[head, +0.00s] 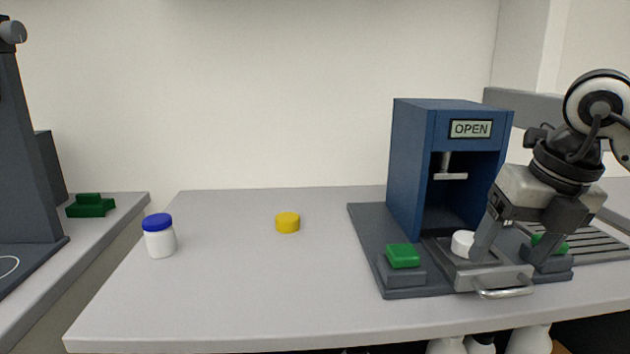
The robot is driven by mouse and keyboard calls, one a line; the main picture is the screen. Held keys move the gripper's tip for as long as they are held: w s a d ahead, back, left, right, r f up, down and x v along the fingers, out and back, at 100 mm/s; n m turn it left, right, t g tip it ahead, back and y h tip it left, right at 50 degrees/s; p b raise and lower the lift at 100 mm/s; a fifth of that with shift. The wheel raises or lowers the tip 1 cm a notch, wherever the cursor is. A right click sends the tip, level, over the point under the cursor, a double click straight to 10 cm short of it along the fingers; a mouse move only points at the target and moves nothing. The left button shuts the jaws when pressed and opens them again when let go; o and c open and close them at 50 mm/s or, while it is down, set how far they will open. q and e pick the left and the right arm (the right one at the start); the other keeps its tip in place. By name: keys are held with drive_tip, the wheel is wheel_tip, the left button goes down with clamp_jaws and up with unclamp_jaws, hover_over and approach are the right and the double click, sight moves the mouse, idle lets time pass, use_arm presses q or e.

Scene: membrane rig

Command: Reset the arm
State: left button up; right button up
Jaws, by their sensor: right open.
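My right gripper (512,250) comes in from the right, pointing down, its two fingers apart. It hovers over the front of the blue press (408,165), whose small display (471,129) reads OPEN. A white round piece (462,243) sits on the pulled-out drawer (492,278), just left of the left fingertip. Whether they touch I cannot tell. One green button (404,255) is left of the drawer. A second green button (550,243) is partly hidden behind the gripper. My left gripper is not in view.
A white jar with a blue lid (160,236) and a yellow cap (287,222) stand on the grey table (240,290). A green block (91,205) lies on the left side bench. A slatted grey rack (600,243) is right of the press.

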drive_tip(key=s+a+f+n+g+y, duration=0.25)
drive_tip(key=a+f+y, duration=0.25)
drive_tip(key=a, duration=0.6)
drive_tip(key=s+a+r+m+y+p, duration=0.1)
drive_tip(key=s+a+m+y, duration=0.15)
drive_tip(key=a+y, duration=0.5)
drive_tip(key=s+a+r+m+y, duration=0.2)
drive_tip(key=a+m+y, duration=0.1)
drive_tip(key=a+y, duration=0.4)
drive_tip(key=w+d+f+m+t+h, duration=0.2)
drive_tip(key=d+f+m+t+h, duration=0.4)
drive_tip(key=m+t, duration=0.45)
drive_tip(key=w+d+f+m+t+h, duration=0.2)
drive_tip(key=d+f+m+t+h, duration=0.35)
drive_tip(key=m, duration=0.85)
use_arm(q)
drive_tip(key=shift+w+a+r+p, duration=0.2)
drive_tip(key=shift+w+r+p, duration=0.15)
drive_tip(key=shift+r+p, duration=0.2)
use_arm(e)
drive_tip(key=s+d+f+m+g+h, duration=0.1)
drive_tip(key=s+f+m+g+h, duration=0.1)
drive_tip(key=s+f, duration=0.4)
drive_tip(key=s+d+f+m+g+h, duration=0.1)
drive_tip(key=s+f+m+g+h, duration=0.2)
drive_tip(key=f, duration=1.1)
drive_tip(key=s+m+h, duration=0.1)
drive_tip(key=s, duration=0.2)
drive_tip(key=shift+d, duration=0.2)
